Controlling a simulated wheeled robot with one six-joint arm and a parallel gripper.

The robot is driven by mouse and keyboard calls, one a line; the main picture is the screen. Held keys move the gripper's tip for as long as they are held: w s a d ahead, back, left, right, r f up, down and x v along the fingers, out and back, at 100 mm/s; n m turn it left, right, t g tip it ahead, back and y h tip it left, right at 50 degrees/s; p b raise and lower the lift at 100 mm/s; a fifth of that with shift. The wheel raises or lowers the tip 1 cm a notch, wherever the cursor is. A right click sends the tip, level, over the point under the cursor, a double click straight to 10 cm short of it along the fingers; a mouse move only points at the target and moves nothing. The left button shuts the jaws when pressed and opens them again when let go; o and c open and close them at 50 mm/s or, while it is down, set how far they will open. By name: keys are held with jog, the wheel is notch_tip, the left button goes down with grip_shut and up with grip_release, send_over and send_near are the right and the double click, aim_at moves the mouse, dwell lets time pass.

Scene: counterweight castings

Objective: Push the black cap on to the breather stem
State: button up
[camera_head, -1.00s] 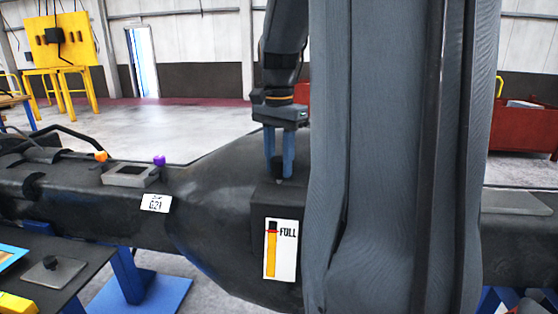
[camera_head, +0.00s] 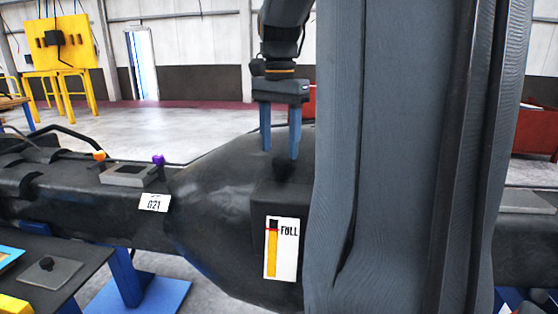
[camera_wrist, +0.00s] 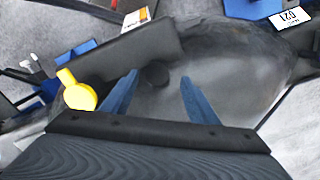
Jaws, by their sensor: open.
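The black cap (camera_head: 283,169) stands on top of the dark casting's raised block, below my gripper (camera_head: 280,154). My gripper is open, with its two blue fingers apart and nothing between them. The fingertips are just above the cap, near its top edge. In the wrist view the cap (camera_wrist: 157,74) is a dark round shape lying between and beyond the open fingers (camera_wrist: 159,78). The breather stem cannot be made out; it may be hidden under the cap, and how far down the cap sits cannot be told.
An orange cap (camera_head: 99,155) and a purple cap (camera_head: 158,160) stand at left. A yellow round-ended piece (camera_wrist: 79,92) shows in the wrist view.

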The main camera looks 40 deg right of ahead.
jog(key=shift+r+b, duration=0.3)
jog(key=shift+r, duration=1.2)
